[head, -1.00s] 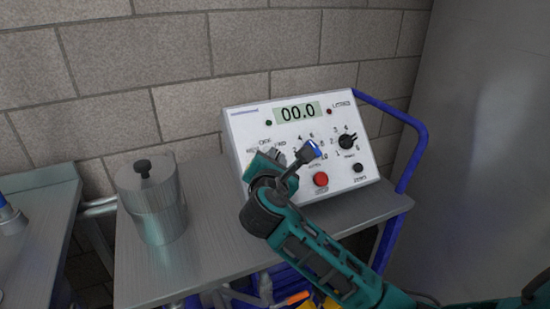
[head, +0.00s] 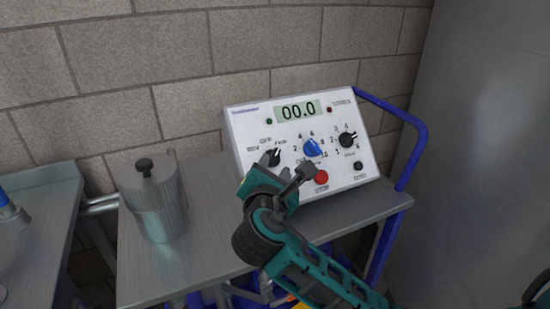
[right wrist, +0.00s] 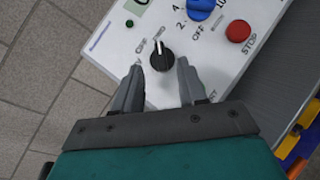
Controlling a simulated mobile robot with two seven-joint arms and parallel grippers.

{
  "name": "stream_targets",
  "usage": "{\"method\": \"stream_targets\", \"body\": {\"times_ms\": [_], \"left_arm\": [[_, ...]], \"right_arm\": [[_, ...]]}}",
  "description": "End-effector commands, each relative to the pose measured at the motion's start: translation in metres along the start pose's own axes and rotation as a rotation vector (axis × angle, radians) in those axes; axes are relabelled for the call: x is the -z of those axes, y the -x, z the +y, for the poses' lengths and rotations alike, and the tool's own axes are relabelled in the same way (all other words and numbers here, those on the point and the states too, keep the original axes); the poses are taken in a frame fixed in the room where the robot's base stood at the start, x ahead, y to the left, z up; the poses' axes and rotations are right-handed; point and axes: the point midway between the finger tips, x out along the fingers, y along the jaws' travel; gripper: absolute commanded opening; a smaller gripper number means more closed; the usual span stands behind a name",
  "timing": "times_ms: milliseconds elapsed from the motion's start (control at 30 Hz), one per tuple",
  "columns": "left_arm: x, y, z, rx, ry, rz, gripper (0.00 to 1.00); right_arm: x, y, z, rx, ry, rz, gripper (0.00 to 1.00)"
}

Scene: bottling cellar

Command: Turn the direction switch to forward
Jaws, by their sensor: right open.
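The direction switch (head: 275,157) is a black knob at the left of the white control panel (head: 245,122), under the labels REV, OFF and FWD. Its white pointer line appears to point toward the FWD label. The knob also shows in the right wrist view (right wrist: 162,60). My right gripper (head: 286,168) is open in front of the panel. In the right wrist view its fingertips (right wrist: 159,72) lie to either side of the knob's near edge, with gaps, and it holds nothing. My left gripper is not in view.
A blue knob (head: 313,148), a red STOP button (head: 321,177), another black knob (head: 347,139) and a black button (head: 358,166) are on the same panel. A metal canister (head: 155,205) stands left on the cart (head: 212,205). A blue rail (head: 411,150) runs at right.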

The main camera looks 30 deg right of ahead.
Motion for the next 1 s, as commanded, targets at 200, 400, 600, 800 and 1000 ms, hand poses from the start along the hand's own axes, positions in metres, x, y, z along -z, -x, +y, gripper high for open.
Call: {"method": "stream_targets", "body": {"times_ms": [200, 400, 600, 800, 1000], "left_arm": [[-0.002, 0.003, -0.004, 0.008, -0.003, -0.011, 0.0], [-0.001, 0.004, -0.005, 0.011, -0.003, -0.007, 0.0], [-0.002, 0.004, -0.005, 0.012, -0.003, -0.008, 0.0], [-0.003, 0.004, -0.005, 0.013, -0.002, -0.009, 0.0], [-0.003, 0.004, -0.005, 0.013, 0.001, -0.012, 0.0]], "right_arm": [[0.0, 0.047, 0.001, 0.0, 0.0, 0.004, 0.41], [0.0, 0.068, 0.0, 0.001, 0.001, 0.002, 0.41], [0.0, 0.072, 0.0, 0.002, 0.0, 0.0, 0.41], [0.0, 0.072, 0.0, 0.001, 0.001, 0.0, 0.41], [0.001, 0.072, -0.001, 0.004, -0.006, 0.004, 0.41]]}}
